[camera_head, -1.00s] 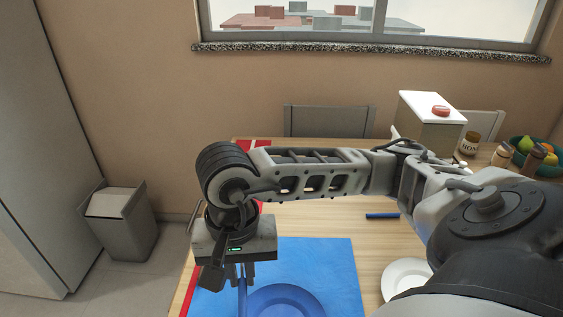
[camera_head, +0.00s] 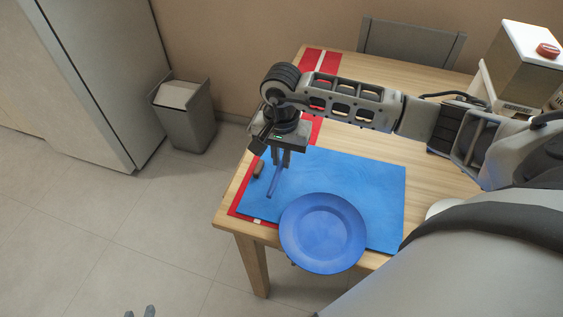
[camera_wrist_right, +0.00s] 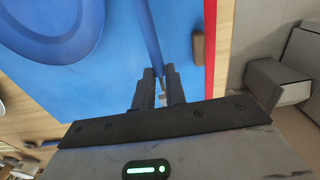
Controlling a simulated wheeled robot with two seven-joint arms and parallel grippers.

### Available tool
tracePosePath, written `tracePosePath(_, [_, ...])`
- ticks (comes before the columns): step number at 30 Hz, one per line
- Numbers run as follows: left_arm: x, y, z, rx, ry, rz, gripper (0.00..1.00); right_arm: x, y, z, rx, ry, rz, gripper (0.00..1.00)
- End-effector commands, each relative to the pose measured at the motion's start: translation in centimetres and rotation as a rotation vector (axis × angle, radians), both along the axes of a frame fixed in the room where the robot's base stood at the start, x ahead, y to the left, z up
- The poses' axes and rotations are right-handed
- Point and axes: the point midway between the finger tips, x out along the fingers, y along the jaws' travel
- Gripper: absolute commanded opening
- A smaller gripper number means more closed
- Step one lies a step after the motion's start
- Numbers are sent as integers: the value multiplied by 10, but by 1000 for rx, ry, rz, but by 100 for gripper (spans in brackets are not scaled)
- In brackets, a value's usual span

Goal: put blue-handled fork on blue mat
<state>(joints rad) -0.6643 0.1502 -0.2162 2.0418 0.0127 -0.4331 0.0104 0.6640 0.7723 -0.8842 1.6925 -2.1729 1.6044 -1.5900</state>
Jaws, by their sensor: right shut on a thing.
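The blue-handled fork (camera_head: 274,186) is held in my right gripper (camera_head: 281,158), its blue handle sticking out over the left part of the blue mat (camera_head: 380,180). In the right wrist view the fork's handle (camera_wrist_right: 148,35) runs away from between the two fingertips (camera_wrist_right: 160,88), with the mat (camera_wrist_right: 110,60) behind it. I cannot tell whether the fork touches the mat. The fork's other end is mostly hidden by the fingers. Only the fingertips of my left gripper (camera_head: 140,312) show at the bottom edge, apart and empty, away from the table.
A blue plate (camera_head: 322,232) lies on the mat's front part. A small brown block (camera_head: 258,168) is by the mat's left edge, near the fork. A red strip (camera_head: 312,129) runs along the table's left side. A chair (camera_head: 412,42) stands behind; a bin (camera_head: 185,115) is on the floor.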

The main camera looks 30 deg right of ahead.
Motion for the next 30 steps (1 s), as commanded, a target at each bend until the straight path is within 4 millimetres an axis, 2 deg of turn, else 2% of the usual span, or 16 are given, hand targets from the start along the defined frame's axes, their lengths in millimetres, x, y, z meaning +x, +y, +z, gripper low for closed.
tracePosePath(7, [2,0,2,-2,-4,4,28,3,-1,-32,2,3,-2,0])
tracePosePath(16, [4,0,3,-4,-8,5,28,3,-1,-35,1,-1,-1,0])
tracePosePath(20, [4,-1,-3,-4,-6,5,28,3,-1,-40,0,0,-1,0])
tracePosePath(21, [3,0,-1,-4,-4,5,28,3,-1,-38,0,0,-1,24])
tracePosePath(22, [3,-1,-1,-3,-2,5,28,3,-1,-38,0,0,-1,32])
tracePosePath(23, [3,-1,-1,-3,-2,5,28,3,-1,-38,1,1,-1,34])
tracePosePath(30, [3,-1,1,-5,-5,4,28,3,-1,-37,1,1,-1,34])
